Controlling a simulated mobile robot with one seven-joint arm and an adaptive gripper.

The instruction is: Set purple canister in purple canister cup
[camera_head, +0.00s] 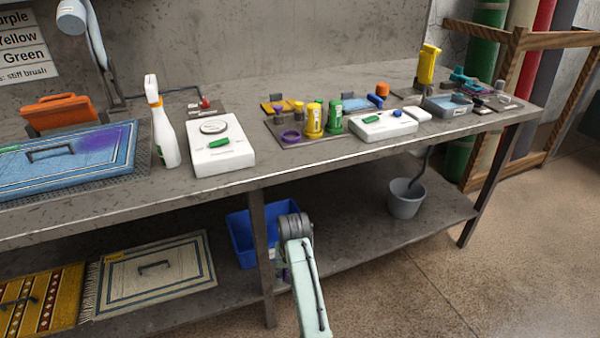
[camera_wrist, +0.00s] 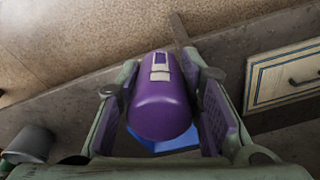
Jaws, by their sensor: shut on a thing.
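The purple canister (camera_wrist: 162,105), with a pale label, is between the two fingers of my gripper (camera_wrist: 163,90) in the wrist view. The fingers are shut on its sides. In the head view my arm reaches to the lower shelf by the blue bin, and only a sliver of purple (camera_head: 286,275) shows beside it; the fingers are hidden there. A purple ring-shaped cup (camera_head: 291,136) sits on a grey tray on the bench top, apart from my gripper. It appears empty. Yellow and green canisters (camera_head: 314,121) (camera_head: 335,118) stand on the tray to its right.
The blue bin (camera_head: 240,238) is on the lower shelf, and part of it shows under the canister in the wrist view (camera_wrist: 175,140). A table leg (camera_head: 258,240) stands close to my arm. A white device (camera_head: 222,148) and spray bottle (camera_head: 163,130) are left of the tray.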

